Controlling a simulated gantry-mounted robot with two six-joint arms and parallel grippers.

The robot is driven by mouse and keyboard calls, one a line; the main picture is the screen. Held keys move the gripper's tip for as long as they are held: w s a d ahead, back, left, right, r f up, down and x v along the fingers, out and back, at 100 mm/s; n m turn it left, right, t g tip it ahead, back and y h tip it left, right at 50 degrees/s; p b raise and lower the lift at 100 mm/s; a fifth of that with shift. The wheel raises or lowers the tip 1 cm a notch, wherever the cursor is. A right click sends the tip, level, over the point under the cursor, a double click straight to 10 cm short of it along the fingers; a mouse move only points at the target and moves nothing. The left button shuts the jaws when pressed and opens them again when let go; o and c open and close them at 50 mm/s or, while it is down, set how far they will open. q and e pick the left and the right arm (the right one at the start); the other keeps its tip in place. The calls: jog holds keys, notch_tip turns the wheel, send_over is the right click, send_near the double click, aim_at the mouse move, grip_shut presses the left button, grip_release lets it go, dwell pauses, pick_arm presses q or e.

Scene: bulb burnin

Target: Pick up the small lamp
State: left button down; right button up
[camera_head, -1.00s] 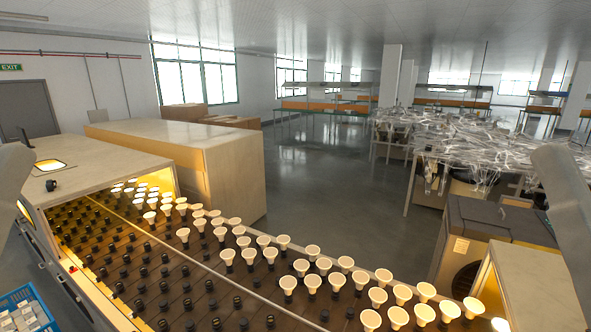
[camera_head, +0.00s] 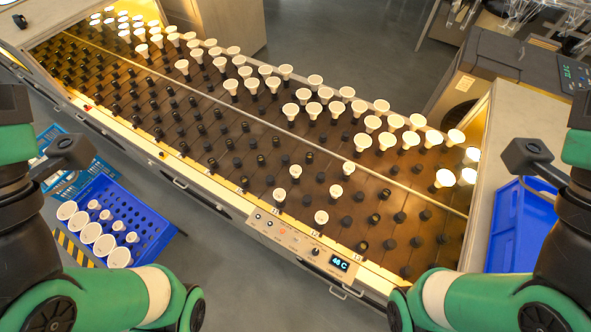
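Several small white lamps stand upright in black sockets on the near part of the sloping rack, among them one small lamp (camera_head: 295,171), another small lamp (camera_head: 348,169) and a front small lamp (camera_head: 321,217). More small lamps (camera_head: 106,215) lie in the blue crate (camera_head: 150,216) at lower left, beside a row of larger lamps (camera_head: 92,233). My green and black arm links show at both lower sides. Neither gripper's fingertips can be seen.
Larger lamps (camera_head: 303,95) fill the rack's (camera_head: 200,89) far side; many near sockets are empty. A control panel (camera_head: 300,236) with a lit display sits on the front edge. An empty-looking blue bin (camera_head: 519,232) is at right, a grey machine (camera_head: 500,75) behind.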

dwell(0.4)
pick_arm(q)
grip_release()
dwell(0.4)
